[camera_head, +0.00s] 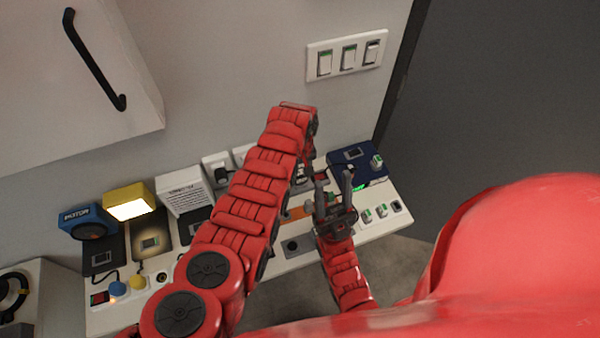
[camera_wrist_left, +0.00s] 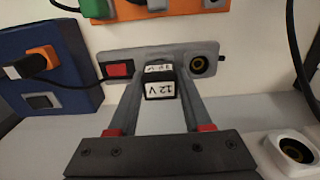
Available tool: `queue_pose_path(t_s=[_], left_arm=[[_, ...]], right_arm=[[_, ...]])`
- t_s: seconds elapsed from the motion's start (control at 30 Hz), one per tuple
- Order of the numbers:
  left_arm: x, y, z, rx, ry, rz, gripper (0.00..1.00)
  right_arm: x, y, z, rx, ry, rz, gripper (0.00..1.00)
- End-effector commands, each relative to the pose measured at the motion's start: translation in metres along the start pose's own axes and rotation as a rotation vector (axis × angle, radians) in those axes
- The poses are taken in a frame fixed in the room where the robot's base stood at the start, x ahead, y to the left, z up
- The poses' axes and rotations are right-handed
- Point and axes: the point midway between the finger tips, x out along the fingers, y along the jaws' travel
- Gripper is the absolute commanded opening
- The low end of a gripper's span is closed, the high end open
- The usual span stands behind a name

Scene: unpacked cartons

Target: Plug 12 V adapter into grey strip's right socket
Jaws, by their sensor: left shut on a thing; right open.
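In the left wrist view, my left gripper (camera_wrist_left: 160,72) is shut on the black 12 V adapter (camera_wrist_left: 160,87), which carries white labels. It holds the adapter over the middle of the grey strip (camera_wrist_left: 130,56). The strip has a red switch (camera_wrist_left: 119,69) at its left end and an uncovered round socket (camera_wrist_left: 203,65) at its right end in this picture. The adapter hides the part of the strip behind it, and I cannot tell whether it is seated. In the head view the left arm hides the adapter. My right gripper (camera_head: 334,188) is open, with no object visible between its fingers.
A dark blue box (camera_wrist_left: 50,70) with an orange plug sits beside the strip in the left wrist view. A white round socket (camera_wrist_left: 293,152) is at lower right. In the head view, a blue box (camera_head: 355,168), a lit yellow lamp (camera_head: 128,203) and other devices crowd the bench.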

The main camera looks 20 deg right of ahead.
Motion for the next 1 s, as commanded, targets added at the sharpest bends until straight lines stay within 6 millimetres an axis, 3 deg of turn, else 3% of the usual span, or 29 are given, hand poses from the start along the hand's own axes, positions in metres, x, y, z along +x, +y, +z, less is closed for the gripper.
queue_pose_path(t_s=[0.83, 0.87, 1.0], left_arm=[[0.0049, 0.0000, -0.0002, 0.000, 0.000, 0.000, 0.00], [0.0049, 0.0000, -0.0002, 0.000, 0.000, 0.000, 0.53], [0.0050, -0.0001, -0.0001, 0.000, 0.000, 0.000, 0.78]], right_arm=[[-0.0050, -0.0003, 0.0009, 0.000, 0.000, 0.000, 0.50], [-0.0051, -0.0003, 0.0009, 0.000, 0.000, 0.000, 0.50], [-0.0051, -0.0003, 0.0009, 0.000, 0.000, 0.000, 0.50]])
